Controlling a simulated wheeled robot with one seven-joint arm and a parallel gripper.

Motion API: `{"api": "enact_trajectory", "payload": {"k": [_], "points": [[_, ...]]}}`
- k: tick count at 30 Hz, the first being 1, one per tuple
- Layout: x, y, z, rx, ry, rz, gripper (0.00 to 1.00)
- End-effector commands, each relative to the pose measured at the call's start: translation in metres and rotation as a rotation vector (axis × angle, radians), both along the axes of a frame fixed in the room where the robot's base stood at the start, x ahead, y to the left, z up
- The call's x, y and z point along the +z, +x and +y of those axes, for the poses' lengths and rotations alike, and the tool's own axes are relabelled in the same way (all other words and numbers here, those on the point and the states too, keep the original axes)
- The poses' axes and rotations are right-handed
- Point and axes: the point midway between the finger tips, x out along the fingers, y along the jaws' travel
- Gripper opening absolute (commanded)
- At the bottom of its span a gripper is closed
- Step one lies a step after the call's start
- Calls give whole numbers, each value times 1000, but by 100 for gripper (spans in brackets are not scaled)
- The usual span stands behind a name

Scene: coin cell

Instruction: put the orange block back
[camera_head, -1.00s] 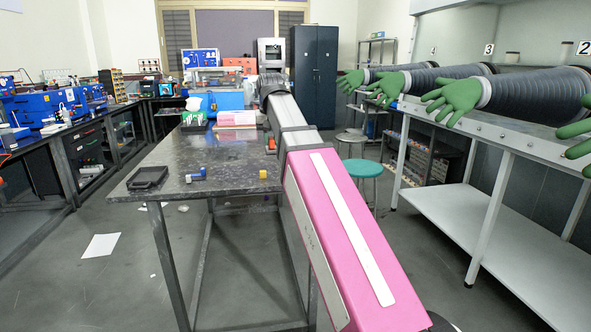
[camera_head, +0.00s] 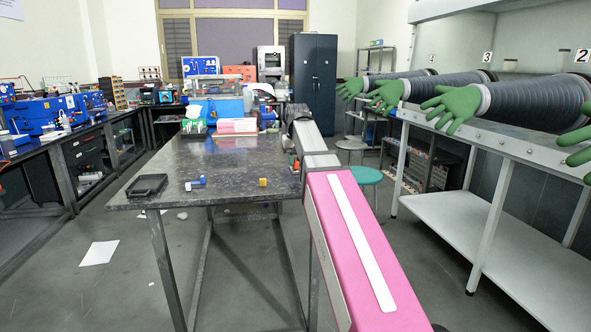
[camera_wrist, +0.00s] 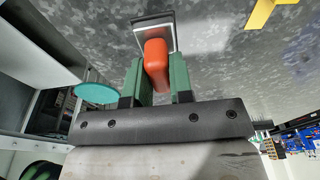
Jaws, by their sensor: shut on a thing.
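The orange block (camera_wrist: 156,66) sits between the two green fingers of my gripper (camera_wrist: 157,72) in the wrist view. My gripper is shut on it. Beyond the block's far end is a dark plate with a pale rim (camera_wrist: 145,24); I cannot tell whether the block touches it. In the head view the orange block (camera_head: 297,166) shows small beside my arm, at the right edge of the dark table (camera_head: 235,160). Most of my gripper is hidden there by the arm.
A yellow block (camera_head: 263,182) lies near the table's front edge and also shows in the wrist view (camera_wrist: 262,12). A small blue and pale object (camera_head: 196,184) and a black tray (camera_head: 147,186) are further left. A teal stool (camera_head: 367,175) stands right of the table.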

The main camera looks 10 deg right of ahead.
Motion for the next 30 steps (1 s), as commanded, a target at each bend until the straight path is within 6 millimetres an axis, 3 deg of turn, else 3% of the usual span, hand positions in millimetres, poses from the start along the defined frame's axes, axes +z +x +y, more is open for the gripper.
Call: {"api": "enact_trajectory", "payload": {"k": [7, 18, 19, 21, 30], "points": [[-30, -1, 0, 0, 0, 1, 2], [-34, 0, 0, 0, 0, 0, 2], [-34, 0, 0, 0, 0, 0, 24], [-34, 0, 0, 0, 0, 0, 47], [-33, 0, 0, 0, 0, 0, 47]]}}
